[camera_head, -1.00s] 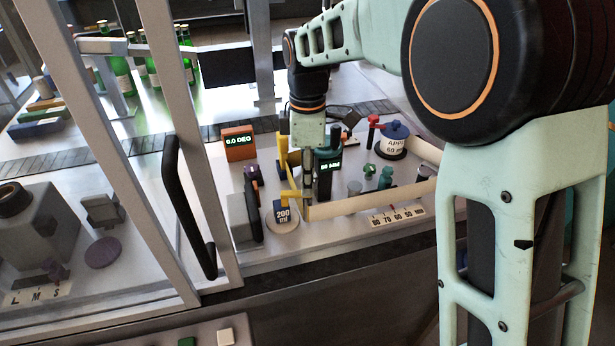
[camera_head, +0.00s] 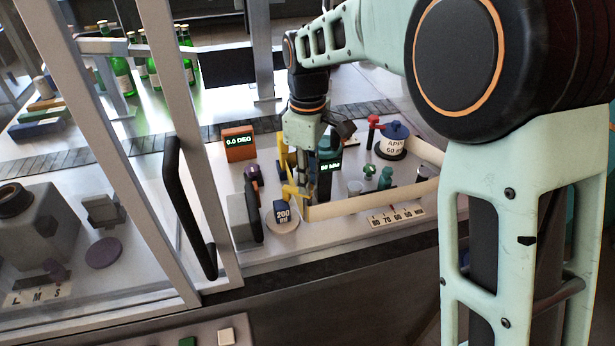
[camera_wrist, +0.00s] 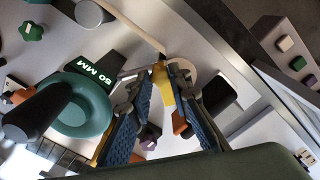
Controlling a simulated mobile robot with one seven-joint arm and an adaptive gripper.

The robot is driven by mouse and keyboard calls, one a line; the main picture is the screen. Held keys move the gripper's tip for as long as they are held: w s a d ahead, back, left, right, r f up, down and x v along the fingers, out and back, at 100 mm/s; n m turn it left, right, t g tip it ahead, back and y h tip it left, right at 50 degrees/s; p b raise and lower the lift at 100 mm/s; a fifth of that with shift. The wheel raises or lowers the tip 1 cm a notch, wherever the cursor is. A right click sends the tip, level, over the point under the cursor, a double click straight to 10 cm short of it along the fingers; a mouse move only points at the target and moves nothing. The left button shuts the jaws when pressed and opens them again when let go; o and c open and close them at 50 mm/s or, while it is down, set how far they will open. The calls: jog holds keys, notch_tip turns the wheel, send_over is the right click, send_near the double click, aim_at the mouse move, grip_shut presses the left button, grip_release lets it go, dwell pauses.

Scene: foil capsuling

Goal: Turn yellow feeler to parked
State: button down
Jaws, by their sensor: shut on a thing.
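The yellow feeler (camera_head: 293,191) stands on the pale bench top, just behind the disc marked 200 ml. It also shows in the wrist view as a yellow piece (camera_wrist: 161,78) between the fingertips. My gripper (camera_wrist: 163,72) points down with its blue-padded fingers closed on this yellow piece. In the head view my gripper (camera_head: 297,178) is at the feeler, and its fingers partly hide it. The feeler's pivot and the far end of its travel cannot be made out.
A green-ringed black post with a 50 MM display (camera_wrist: 90,72) stands close beside the fingers. An orange box (camera_head: 239,142) reads 0.0 DEG. A cream rail (camera_head: 375,200) runs along the front right. A black-handled frame (camera_head: 185,205) stands at left.

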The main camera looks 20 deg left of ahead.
jog(key=m, duration=0.5)
jog(key=shift+m, duration=0.3)
jog(key=m, duration=0.4)
jog(key=shift+m, duration=0.7)
jog(key=c, duration=1.8)
grip_release()
jog(key=shift+o, duration=0.2)
jog(key=shift+r, duration=0.1)
notch_tip(320, 180, up, 12)
jog(key=shift+f, duration=0.2)
